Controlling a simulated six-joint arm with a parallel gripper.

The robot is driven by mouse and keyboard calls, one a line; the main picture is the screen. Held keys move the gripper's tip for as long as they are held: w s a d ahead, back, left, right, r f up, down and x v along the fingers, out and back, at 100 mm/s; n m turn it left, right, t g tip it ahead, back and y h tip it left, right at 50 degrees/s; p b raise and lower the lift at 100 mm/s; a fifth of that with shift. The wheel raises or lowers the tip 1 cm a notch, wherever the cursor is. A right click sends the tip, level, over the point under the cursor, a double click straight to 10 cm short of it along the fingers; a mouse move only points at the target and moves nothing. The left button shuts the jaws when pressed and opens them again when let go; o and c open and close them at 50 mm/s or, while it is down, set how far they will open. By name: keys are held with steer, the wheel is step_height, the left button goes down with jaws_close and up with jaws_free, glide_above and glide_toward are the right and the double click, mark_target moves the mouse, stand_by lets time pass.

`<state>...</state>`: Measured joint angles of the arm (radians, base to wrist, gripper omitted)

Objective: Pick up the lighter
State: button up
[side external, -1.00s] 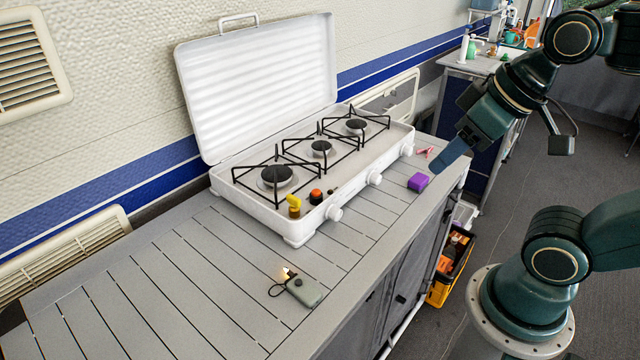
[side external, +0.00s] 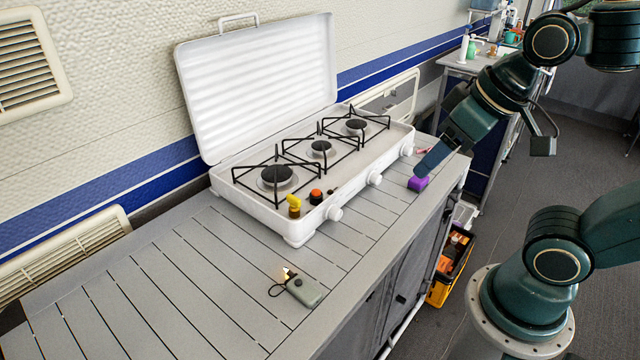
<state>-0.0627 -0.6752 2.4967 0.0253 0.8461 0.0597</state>
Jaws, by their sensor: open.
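A small grey-green device (side external: 304,290) with a black cord loop and a bright yellowish tip lies on the slatted counter, front centre; it looks like the lighter, but I cannot be certain. My gripper (side external: 428,163) is over the counter's right end, pointing down and left, well apart from the device. Its jaws are open, though the gap is hard to see from this side. Its blue finger overlaps a purple block (side external: 418,184) in the picture; I cannot tell if they touch.
A white stove (side external: 300,226) with an open lid stands against the wall. A yellow item (side external: 294,202) and an orange-red item (side external: 315,196) are at its front. A pink item (side external: 422,151) is partly hidden behind my gripper. The left counter is clear.

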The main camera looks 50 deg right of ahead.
steer(key=w+a+f, duration=0.4)
steer(key=a+f, duration=0.3)
steer(key=w+a+f, duration=0.4)
steer(key=a+f, duration=0.4)
steer(key=shift+w+a+f+m+g, duration=0.15)
steer(key=shift+w+f+m+g, duration=0.1)
steer(key=shift+w+m+g, duration=0.15)
steer(key=shift+f, duration=0.1)
glide_above(304, 289)
steer(key=s, duration=0.3)
steer(key=shift+w+f, duration=0.15)
steer(key=shift+f, duration=1.8)
steer(key=shift+w+f, duration=0.1)
steer(key=shift+f, duration=1.85)
steer(key=shift+f, duration=0.1)
steer(key=shift+x, duration=2.5)
steer(key=c, duration=1.1)
